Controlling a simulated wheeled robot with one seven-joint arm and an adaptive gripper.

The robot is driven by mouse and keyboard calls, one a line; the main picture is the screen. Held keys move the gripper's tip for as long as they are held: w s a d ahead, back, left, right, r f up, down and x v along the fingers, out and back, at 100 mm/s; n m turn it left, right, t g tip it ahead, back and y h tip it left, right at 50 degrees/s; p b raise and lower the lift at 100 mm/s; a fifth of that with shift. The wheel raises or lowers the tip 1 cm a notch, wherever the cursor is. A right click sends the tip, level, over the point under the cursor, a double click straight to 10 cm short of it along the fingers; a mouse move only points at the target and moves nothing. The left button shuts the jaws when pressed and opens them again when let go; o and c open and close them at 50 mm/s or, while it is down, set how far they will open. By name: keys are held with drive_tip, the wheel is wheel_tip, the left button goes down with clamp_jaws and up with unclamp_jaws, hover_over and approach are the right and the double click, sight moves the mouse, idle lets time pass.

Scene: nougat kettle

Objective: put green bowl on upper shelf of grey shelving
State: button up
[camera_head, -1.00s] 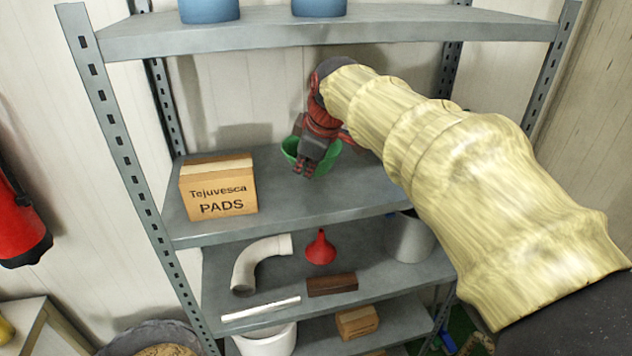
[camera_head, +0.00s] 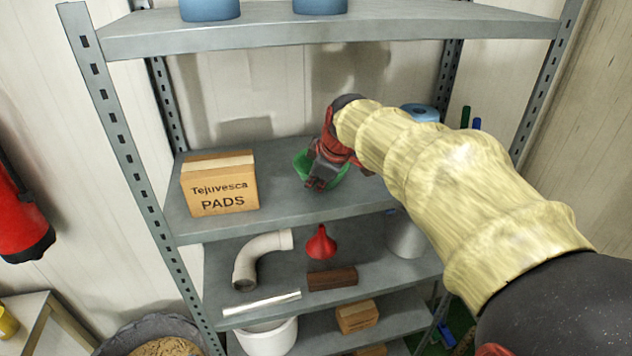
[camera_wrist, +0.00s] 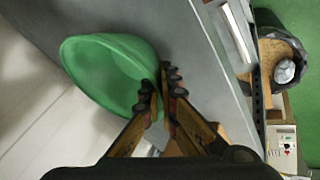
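The green bowl (camera_head: 334,181) is at the grey shelving's (camera_head: 205,222) level that carries a cardboard box, right of that box. My gripper (camera_head: 316,184) reaches down over the bowl and partly hides it. In the wrist view the bowl (camera_wrist: 105,70) looks tilted, with its rim between my gripper's fingertips (camera_wrist: 160,92), which are close together on it. Whether the bowl's underside touches the shelf I cannot tell. My arm's yellow sleeve hides part of the shelf's right side.
The cardboard box (camera_head: 220,190) marked PADS stands on the left. A blue roll (camera_head: 419,112) is at the right behind my arm. The shelf above (camera_head: 400,30) holds two blue objects. Below are a bent pipe (camera_head: 262,255), a red funnel (camera_head: 321,243) and a brown block (camera_head: 332,279). Shelf between box and bowl is clear.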

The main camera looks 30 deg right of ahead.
drive_tip(key=o, duration=0.5)
drive_tip(key=shift+o, duration=0.2)
drive_tip(key=shift+r+p, duration=0.2)
drive_tip(key=shift+p, duration=0.1)
drive_tip(key=b+v, duration=0.2)
drive_tip(key=v, duration=1)
drive_tip(key=s+a+f+m, duration=0.8)
drive_tip(key=s+a+f, duration=0.6)
drive_tip(key=s+f, duration=0.3)
drive_tip(key=shift+s+a+m+g+y, duration=0.2)
drive_tip(key=shift+s+m+g+y, duration=0.15)
drive_tip(key=shift+s, duration=0.45)
drive_tip(key=shift+f, duration=0.2)
